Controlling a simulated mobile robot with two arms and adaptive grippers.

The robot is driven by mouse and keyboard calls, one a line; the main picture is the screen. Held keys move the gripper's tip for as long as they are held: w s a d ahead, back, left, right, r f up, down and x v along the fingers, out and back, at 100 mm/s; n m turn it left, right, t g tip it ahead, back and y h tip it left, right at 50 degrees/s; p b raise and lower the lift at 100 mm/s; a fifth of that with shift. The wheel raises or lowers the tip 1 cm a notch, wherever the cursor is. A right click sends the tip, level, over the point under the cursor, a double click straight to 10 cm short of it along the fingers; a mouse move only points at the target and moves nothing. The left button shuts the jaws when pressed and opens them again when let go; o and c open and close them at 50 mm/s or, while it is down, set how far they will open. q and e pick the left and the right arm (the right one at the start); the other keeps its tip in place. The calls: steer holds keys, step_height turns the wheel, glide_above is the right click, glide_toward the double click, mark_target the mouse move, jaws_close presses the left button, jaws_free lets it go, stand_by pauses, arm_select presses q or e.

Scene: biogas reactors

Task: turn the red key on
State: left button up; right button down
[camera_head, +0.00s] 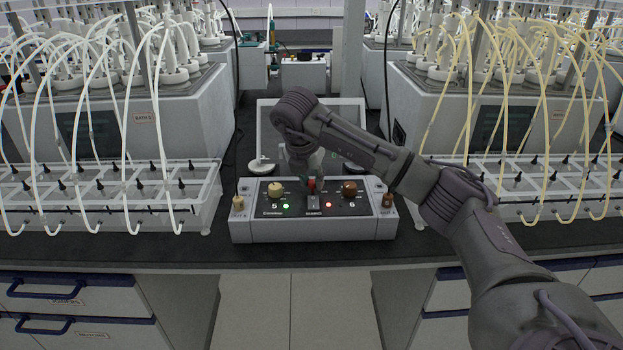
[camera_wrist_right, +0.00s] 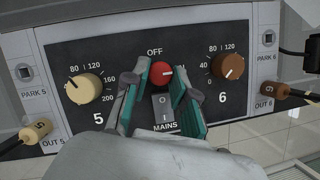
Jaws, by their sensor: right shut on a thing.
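The red key (camera_wrist_right: 161,74) is a round red knob on the black front panel of a grey control box (camera_head: 312,230). In the wrist view "OFF" is printed above it, and a partly hidden label ending in "N" is at its right. A pale mark on the key points right, towards that label. My right gripper (camera_wrist_right: 158,80) has its teal-padded fingers on either side of the key and is shut on it. In the head view the key (camera_head: 312,184) is partly covered by the gripper. My left gripper is out of view.
A MAINS rocker switch (camera_wrist_right: 163,111) is just below the key. A cream knob (camera_wrist_right: 84,89) and a brown knob (camera_wrist_right: 229,66) flank it. Green and red lights (camera_head: 328,205) glow on the panel. Tubed trays (camera_head: 110,190) stand on both sides.

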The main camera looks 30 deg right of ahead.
steer(key=c, duration=0.9)
jaws_free()
steer(key=shift+c, duration=0.2)
steer(key=v, duration=1.2)
steer(key=shift+d, duration=0.1)
